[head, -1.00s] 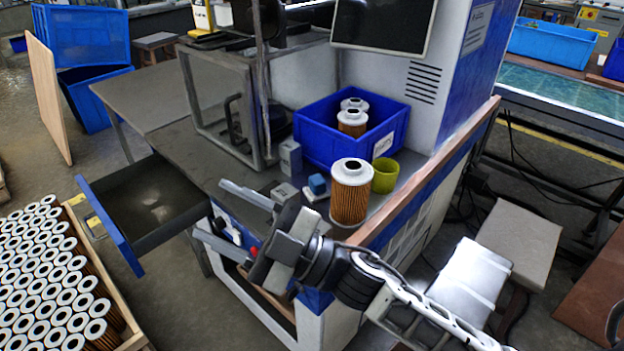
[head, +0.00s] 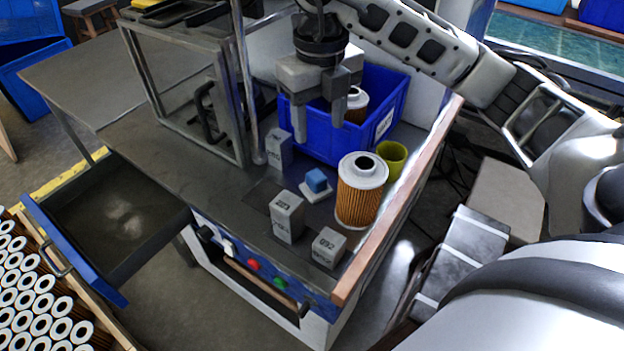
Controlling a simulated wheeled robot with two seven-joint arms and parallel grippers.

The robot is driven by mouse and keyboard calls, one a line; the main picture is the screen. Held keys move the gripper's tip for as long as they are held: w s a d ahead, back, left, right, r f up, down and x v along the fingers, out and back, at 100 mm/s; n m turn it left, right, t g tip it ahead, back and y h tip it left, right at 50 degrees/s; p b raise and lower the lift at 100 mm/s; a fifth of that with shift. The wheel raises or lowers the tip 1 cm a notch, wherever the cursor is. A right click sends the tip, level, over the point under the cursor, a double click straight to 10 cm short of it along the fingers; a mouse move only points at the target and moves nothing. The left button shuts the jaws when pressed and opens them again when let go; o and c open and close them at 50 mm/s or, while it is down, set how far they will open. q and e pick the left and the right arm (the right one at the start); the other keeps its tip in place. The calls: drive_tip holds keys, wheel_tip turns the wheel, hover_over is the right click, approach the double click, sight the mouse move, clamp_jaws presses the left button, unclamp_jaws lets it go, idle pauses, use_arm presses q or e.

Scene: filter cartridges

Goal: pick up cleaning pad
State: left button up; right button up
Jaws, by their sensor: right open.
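The cleaning pad appears to be the small block with a blue top (head: 316,180) and a white base, resting on the dark bench top. It lies just left of an orange pleated filter cartridge (head: 360,198) with a white cap. My right gripper (head: 318,128) points down, open, with nothing visible between its fingers. It is above and behind the pad in the picture, in front of the blue bin (head: 320,145), and covers part of that bin. The pad is in full view, apart from the gripper. My left gripper is not in view.
Grey labelled blocks stand near the pad: one behind (head: 278,149), one in front (head: 287,216), one at the front corner (head: 328,247). A yellow-green cup (head: 391,160) is behind the cartridge. An open drawer (head: 118,208) juts out at left. Bench top left of the blocks is clear.

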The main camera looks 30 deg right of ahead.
hover_over(316, 175)
drive_tip(key=f, duration=0.7)
drive_tip(key=shift+s+f+p, duration=0.3)
drive_tip(key=shift+s+f, duration=0.05)
drive_tip(key=shift+w+f+p, duration=0.2)
drive_tip(key=shift+f+p, duration=0.05)
drive_tip(key=shift+f, duration=1.15)
drive_tip(key=shift+w+f+p, duration=0.15)
drive_tip(key=shift+f+p, duration=0.05)
drive_tip(key=shift+f, duration=1.2)
drive_tip(key=c, duration=1.1)
drive_tip(key=shift+c, duration=0.2)
wheel_tip(316, 175, up, 18)
drive_tip(key=o, duration=0.4)
drive_tip(key=shift+c, duration=1.1)
drive_tip(key=shift+s+d, duration=0.1)
